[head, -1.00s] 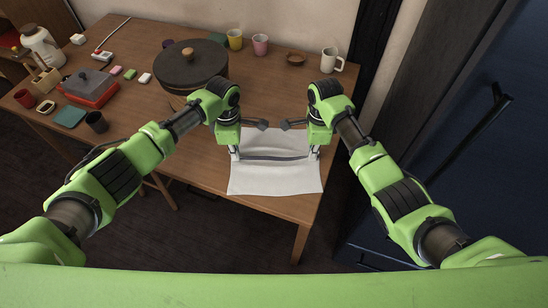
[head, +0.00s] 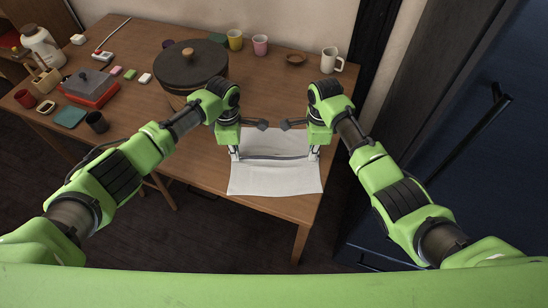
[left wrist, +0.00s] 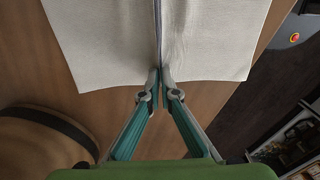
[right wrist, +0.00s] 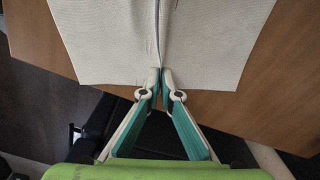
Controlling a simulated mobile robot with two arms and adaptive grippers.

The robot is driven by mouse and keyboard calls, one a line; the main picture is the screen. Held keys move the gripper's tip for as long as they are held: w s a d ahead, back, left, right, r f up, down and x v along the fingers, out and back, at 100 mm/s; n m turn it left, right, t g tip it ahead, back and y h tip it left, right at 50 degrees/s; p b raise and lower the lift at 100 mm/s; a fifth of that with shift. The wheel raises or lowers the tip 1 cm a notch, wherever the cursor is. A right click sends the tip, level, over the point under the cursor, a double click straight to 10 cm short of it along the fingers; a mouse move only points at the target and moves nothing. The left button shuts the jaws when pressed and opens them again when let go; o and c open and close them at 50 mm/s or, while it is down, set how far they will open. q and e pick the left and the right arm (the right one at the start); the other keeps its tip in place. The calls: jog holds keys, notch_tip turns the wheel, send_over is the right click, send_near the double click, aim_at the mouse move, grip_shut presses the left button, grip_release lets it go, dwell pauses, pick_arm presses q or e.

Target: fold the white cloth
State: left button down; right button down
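The white cloth (head: 275,180) lies on the wooden table near its front right edge. A narrow raised ridge runs across it from one gripper to the other. My left gripper (head: 235,157) is at the left side of the cloth, and my right gripper (head: 313,156) is at the right side. In the left wrist view, the fingertips (left wrist: 160,76) are closed on the end of the ridge. In the right wrist view, the fingertips (right wrist: 160,76) pinch the other end. Cloth spreads flat on both sides of the ridge. The grippers partly hide the cloth's far part in the head view.
A round dark-lidded container (head: 190,66) stands left of the cloth. A yellow cup (head: 235,40), a pink cup (head: 260,45), a small brown bowl (head: 295,58) and a white mug (head: 331,60) stand at the back.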

jog(key=shift+s, duration=0.1)
dwell(0.3)
